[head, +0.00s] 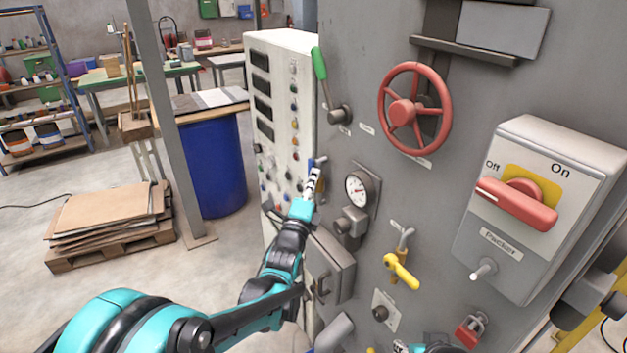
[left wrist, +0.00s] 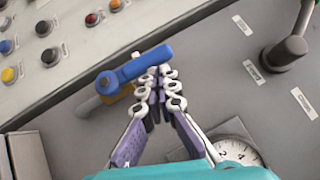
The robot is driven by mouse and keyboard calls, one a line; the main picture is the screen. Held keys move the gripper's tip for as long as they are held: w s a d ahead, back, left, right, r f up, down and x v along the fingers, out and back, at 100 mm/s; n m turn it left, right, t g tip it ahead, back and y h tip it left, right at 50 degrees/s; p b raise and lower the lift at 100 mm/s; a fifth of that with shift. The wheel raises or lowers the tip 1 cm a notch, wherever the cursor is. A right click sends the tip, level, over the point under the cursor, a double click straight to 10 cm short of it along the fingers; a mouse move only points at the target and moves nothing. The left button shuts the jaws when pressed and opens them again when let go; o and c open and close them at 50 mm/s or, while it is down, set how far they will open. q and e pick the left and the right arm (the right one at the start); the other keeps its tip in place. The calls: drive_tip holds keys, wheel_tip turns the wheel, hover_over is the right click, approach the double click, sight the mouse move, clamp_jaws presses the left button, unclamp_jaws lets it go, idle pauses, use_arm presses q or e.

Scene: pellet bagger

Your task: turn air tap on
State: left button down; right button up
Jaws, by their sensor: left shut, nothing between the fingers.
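The tap with a blue lever handle (left wrist: 138,66) sits on a brass-coloured body and grey pipe on the grey panel, in the left wrist view. In the head view a bit of the blue handle (head: 318,161) shows beyond my fingertips. My left gripper (head: 312,178) is shut and empty. In the left wrist view its fingertips (left wrist: 160,78) are at the right part of the blue handle and overlap it; I cannot tell whether they touch. At the bottom edge of the head view, part of my right gripper (head: 402,347) shows, mostly cut off.
A pressure gauge (head: 358,188) is just right of my left gripper. A green lever (head: 320,68) and red handwheel (head: 414,108) are above. A yellow-handled tap (head: 401,270) and red rotary switch (head: 517,203) are right. A button panel (head: 278,120) stands left.

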idle(0.6)
use_arm(q)
drive_tip(key=s+a+f+n+g+y+b, duration=0.1)
drive_tip(key=s+a+f+n+g, duration=0.3)
drive_tip(key=s, duration=0.7)
drive_tip(key=s+a+f+n+g+y+b, duration=0.1)
drive_tip(key=s+a+f+n+g, duration=0.3)
drive_tip(key=s+f+n, duration=0.5)
drive_tip(key=s+a+f+n+g+y+b, duration=0.1)
drive_tip(key=s+a+f+n+g+y, duration=0.1)
drive_tip(key=s+a+f+n+g, duration=0.2)
drive_tip(key=s+f+n, duration=0.1)
drive_tip(key=s+n, duration=0.2)
drive_tip(key=s, duration=0.2)
drive_tip(key=s+f+n+g, duration=0.1)
drive_tip(key=s+f+n, duration=0.1)
drive_tip(key=s, duration=0.3)
drive_tip(key=shift+s+a+f+n+b, duration=0.25)
drive_tip(key=shift+a+n+b, duration=0.1)
drive_tip(key=shift+n, duration=0.15)
